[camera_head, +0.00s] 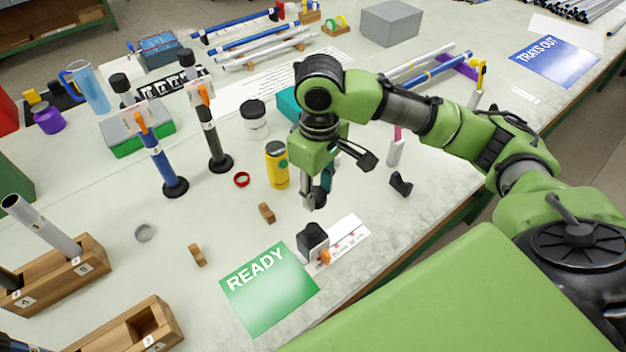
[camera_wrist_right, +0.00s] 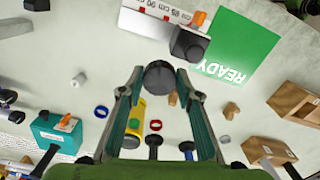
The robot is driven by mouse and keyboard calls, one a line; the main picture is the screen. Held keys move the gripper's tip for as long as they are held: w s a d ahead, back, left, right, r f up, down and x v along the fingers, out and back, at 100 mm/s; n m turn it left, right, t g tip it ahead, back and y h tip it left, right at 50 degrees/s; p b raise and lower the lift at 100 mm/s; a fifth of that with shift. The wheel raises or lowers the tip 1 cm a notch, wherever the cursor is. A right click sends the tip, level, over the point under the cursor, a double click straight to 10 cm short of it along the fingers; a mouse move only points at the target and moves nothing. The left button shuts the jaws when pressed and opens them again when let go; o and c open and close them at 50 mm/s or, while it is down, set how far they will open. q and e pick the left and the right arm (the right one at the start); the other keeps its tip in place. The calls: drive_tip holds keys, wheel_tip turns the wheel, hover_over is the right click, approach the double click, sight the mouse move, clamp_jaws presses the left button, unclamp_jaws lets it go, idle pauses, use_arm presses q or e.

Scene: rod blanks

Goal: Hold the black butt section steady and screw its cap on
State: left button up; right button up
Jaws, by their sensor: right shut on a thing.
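The black butt section (camera_head: 213,143) stands upright on a round black foot, with an orange clip (camera_head: 203,92) and a white tag on it. Its upper end (camera_head: 187,57) is dark; I cannot tell whether that is a cap. My right gripper (camera_head: 317,197) is right of it, above the table. In the right wrist view, the gripper is shut on a dark round piece (camera_wrist_right: 160,76) that looks like a cap, between its fingertips. The arm partly hides this piece in the head view. My left gripper is not in view.
A blue section (camera_head: 160,165) stands left of the black one. A yellow bottle (camera_head: 277,165), a red ring (camera_head: 241,179) and a white jar (camera_head: 254,120) are nearby. A black block (camera_head: 313,240) sits beside the green READY mat (camera_head: 268,292). Wooden racks (camera_head: 95,250) stand at left.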

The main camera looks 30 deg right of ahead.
drive_tip(key=shift+s+a+r, duration=0.2)
drive_tip(key=shift+s+r, duration=0.1)
drive_tip(key=shift+s, duration=0.3)
drive_tip(key=shift+s+a+r, duration=0.2)
drive_tip(key=shift+s+r, duration=0.05)
drive_tip(key=shift+s, duration=0.3)
drive_tip(key=s+a+r+m, duration=0.2)
drive_tip(key=m, duration=0.1)
drive_tip(key=shift+s+a+r+m, duration=0.25)
drive_tip(key=shift+a+r+m, duration=0.05)
drive_tip(key=shift+a+r, duration=0.1)
drive_tip(key=shift+s+a+r+m, duration=0.15)
drive_tip(key=shift+s+r+m, duration=0.1)
drive_tip(key=shift+s+m, duration=0.2)
